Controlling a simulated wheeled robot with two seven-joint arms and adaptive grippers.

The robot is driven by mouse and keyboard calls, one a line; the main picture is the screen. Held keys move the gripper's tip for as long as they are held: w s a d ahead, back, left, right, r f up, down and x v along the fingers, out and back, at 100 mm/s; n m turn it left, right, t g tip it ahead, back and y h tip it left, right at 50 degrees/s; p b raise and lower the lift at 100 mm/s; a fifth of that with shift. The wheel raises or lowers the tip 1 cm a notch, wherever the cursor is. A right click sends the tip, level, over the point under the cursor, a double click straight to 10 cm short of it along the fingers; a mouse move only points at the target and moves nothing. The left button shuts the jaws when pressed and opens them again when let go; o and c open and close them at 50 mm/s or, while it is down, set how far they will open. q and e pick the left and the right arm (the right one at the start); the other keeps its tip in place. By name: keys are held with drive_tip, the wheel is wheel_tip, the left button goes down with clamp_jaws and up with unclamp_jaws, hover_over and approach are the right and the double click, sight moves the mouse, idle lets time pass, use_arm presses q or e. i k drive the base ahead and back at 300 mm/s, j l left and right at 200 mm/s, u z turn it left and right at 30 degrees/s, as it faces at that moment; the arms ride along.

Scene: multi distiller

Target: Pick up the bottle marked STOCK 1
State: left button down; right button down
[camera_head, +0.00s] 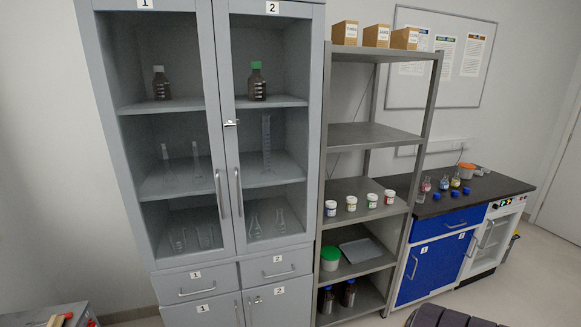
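No label reading STOCK 1 is legible in the head view. A brown bottle with a white cap (160,88) stands upright on the top shelf behind glass door 1 of the tall grey cabinet (221,120). A similar brown bottle with a green cap (257,88) stands behind glass door 2. Two dark bottles stand on the lowest shelf of the open rack, one on the left (327,302) and one on the right (348,294). Both glass doors look shut. Neither of my grippers is in view.
The metal rack (372,135) holds several small white jars, a green-lidded tub (330,259), a tray (360,252) and boxes on top. A dark counter (480,192) with flasks stands right. A table edge (50,317) shows at lower left. Floor before the cabinet is little visible.

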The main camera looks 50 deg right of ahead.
sight(444, 183)
drive_tip(key=z, duration=2.7)
drive_tip(key=i+l+z, duration=0.2)
drive_tip(key=i+z, duration=0.15)
drive_tip(key=i+l+z, duration=0.1)
drive_tip(key=i+z, duration=0.65)
drive_tip(key=i, duration=0.2)
drive_tip(key=i+z, duration=0.15)
drive_tip(key=i, duration=0.6)
